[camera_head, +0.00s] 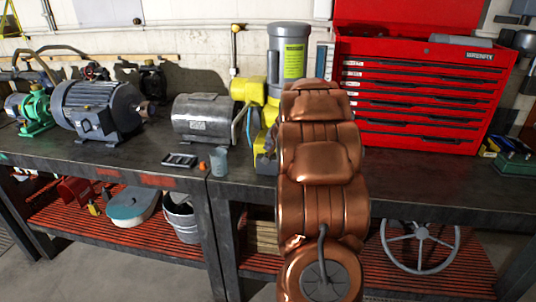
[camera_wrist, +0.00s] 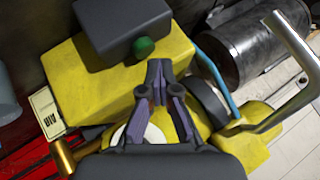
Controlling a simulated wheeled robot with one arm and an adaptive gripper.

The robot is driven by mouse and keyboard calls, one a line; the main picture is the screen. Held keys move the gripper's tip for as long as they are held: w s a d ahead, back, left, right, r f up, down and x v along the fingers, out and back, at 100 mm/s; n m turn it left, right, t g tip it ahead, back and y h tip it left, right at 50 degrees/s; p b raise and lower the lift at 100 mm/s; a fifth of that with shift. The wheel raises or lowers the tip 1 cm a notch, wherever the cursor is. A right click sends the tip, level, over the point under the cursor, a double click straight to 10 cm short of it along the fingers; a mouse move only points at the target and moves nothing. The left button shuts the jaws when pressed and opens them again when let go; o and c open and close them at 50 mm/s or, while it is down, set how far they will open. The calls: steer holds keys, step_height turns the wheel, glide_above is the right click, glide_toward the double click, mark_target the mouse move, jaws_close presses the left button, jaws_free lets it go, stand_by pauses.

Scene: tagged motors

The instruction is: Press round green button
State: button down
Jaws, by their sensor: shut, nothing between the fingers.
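The round green button (camera_wrist: 144,46) shows in the wrist view at the lower edge of a dark grey box (camera_wrist: 118,22) on a yellow machine (camera_wrist: 70,82). My gripper (camera_wrist: 158,66) is shut and empty. In the picture its fingertips lie just below and slightly right of the button; I cannot tell whether they touch it. In the head view the yellow machine (camera_head: 246,90) stands on the bench, partly hidden behind my copper-coloured arm. The button and the gripper are hidden there.
A silver motor (camera_head: 203,118) stands left of the machine, also in the wrist view with a bent metal handle (camera_wrist: 293,75) nearby. A red tool chest (camera_head: 420,95) stands to the right. A small cup (camera_head: 218,161) sits near the edge of the bench (camera_head: 400,180).

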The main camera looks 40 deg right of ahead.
steer(key=shift+s+a+f, duration=0.1)
steer(key=shift+a+f, duration=0.1)
steer(key=shift+f, duration=0.6)
steer(key=shift+d+r+p, duration=0.25)
steer(key=shift+r+p, duration=0.1)
steer(key=shift+r, duration=0.45)
steer(key=shift+d+r+p, duration=0.2)
steer(key=shift+r+p, duration=0.15)
steer(key=shift+r, duration=0.4)
steer(key=shift+a+r, duration=0.1)
step_height(320, 180, up, 6)
steer(key=p, duration=0.4)
